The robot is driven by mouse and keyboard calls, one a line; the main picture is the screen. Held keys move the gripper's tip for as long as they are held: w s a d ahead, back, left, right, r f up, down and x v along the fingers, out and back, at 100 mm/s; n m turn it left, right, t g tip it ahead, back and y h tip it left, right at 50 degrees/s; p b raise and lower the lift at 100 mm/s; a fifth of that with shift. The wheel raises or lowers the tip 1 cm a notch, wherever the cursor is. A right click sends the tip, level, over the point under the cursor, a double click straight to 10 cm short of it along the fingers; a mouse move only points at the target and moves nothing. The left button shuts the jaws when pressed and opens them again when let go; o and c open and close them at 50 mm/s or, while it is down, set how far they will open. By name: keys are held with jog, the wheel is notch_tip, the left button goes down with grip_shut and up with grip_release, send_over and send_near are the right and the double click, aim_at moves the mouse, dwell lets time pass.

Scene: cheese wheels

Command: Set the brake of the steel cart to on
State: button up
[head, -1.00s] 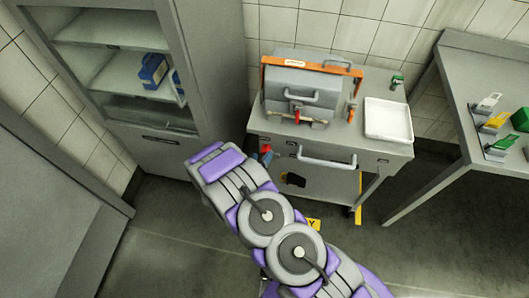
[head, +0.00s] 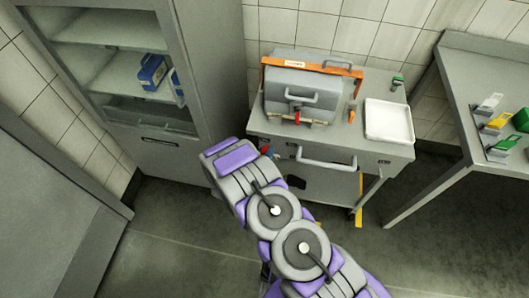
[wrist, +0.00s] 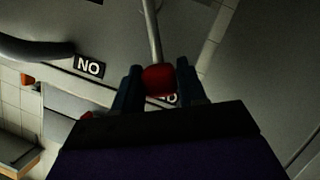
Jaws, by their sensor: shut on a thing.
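The steel cart (head: 340,143) stands against the tiled wall, carrying a grey box with an orange bar. In the wrist view, a metal lever (wrist: 153,35) ends in a red knob (wrist: 158,80). My gripper (wrist: 158,70) is shut on this knob, one dark blue finger at each side. A black label (wrist: 89,67) left of the lever reads as "NO", possibly ON upside down. A second label (wrist: 171,98) is mostly hidden behind the knob and fingers. In the head view, my arm covers most of the gripper at the cart's left front corner; a bit of red and blue shows there.
A grey cabinet (head: 207,60) with open shelves and a blue box (head: 152,72) stands close at the left. A white tray (head: 388,121) lies on the cart's right. A steel table (head: 462,85) with colored items is at the right. The floor in front is clear.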

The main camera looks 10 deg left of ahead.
jog(key=shift+a, duration=0.1)
grip_shut()
jog(key=shift+d+r+m+y+p, duration=0.3)
jog(key=shift+d+m+p, duration=0.1)
jog(key=shift+d+p, duration=0.1)
jog(key=shift+d+r+m+y+p, duration=0.15)
jog(key=shift+d+m+y+p, duration=0.25)
jog(key=shift+d+m+p, duration=0.2)
jog(key=shift+d+r+m+y+p, duration=0.15)
jog(key=shift+d+m+y+p, duration=0.3)
jog(key=shift+d, duration=0.2)
jog(key=d+m+y+p, duration=0.1)
jog(key=d+m, duration=0.1)
jog(key=shift+d+m+y, duration=0.25)
jog(key=shift+d+y, duration=0.1)
jog(key=shift+d, duration=0.05)
jog(key=shift+d+f+m+y+p, duration=0.35)
jog(key=shift+d+m+y+p, duration=0.15)
jog(key=shift+d+m, duration=0.25)
jog(key=shift+d+f+m+y, duration=0.2)
jog(key=shift+d+m+y, duration=0.1)
jog(key=shift+d+m, duration=0.15)
jog(key=shift+d+f+m+y, duration=0.15)
jog(key=shift+m+y, duration=0.25)
jog(key=shift+m, duration=0.3)
